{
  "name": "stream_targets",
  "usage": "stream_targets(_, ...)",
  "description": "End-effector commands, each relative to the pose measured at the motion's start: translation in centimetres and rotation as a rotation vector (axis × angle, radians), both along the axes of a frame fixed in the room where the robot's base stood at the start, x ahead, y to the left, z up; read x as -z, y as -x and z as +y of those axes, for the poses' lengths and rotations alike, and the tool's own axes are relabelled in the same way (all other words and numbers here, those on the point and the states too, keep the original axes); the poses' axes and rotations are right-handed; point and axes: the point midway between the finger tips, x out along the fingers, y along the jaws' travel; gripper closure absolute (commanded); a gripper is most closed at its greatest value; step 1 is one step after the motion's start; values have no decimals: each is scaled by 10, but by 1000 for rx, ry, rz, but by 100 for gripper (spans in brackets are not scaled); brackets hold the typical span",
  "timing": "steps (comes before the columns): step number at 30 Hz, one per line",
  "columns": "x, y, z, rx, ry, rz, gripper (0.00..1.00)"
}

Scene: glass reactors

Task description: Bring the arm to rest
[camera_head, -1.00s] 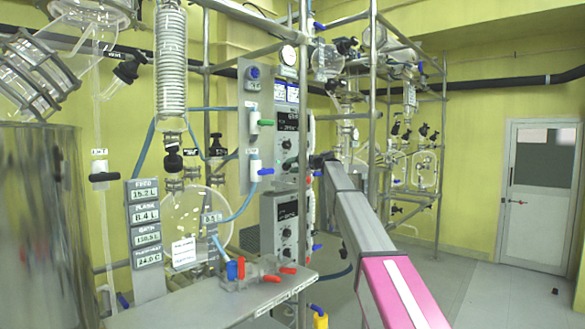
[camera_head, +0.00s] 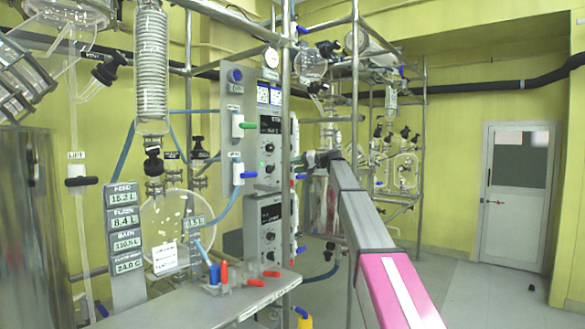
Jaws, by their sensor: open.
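My arm, grey with a pink section holding a white stripe, reaches from the bottom right up to the middle of the head view. Its far end is a dark joint in front of the metal frame, beside the control panel (camera_head: 262,125). My gripper cannot be made out; it is beyond or behind that end. I see nothing held. Whether the arm touches the frame behind it cannot be told.
A metal shelf (camera_head: 190,305) with red and blue taps (camera_head: 223,272) stands left of my arm. A round glass flask (camera_head: 170,215) and a coil condenser (camera_head: 151,65) hang behind it. The floor (camera_head: 480,295) before the white door (camera_head: 517,195) is mostly open.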

Motion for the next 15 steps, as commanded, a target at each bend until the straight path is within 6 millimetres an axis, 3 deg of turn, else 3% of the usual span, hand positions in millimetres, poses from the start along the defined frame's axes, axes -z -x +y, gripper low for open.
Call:
stream_targets(5, 0, 0, 0, 0, 0, 0, 56)
stream_targets(8, 11, 3, -1, 5, 11, 7, 56)
stream_targets(11, 45, 13, -4, 20, 48, 30, 56)
stream_targets(15, 124, 39, -13, 55, 146, 84, 56)
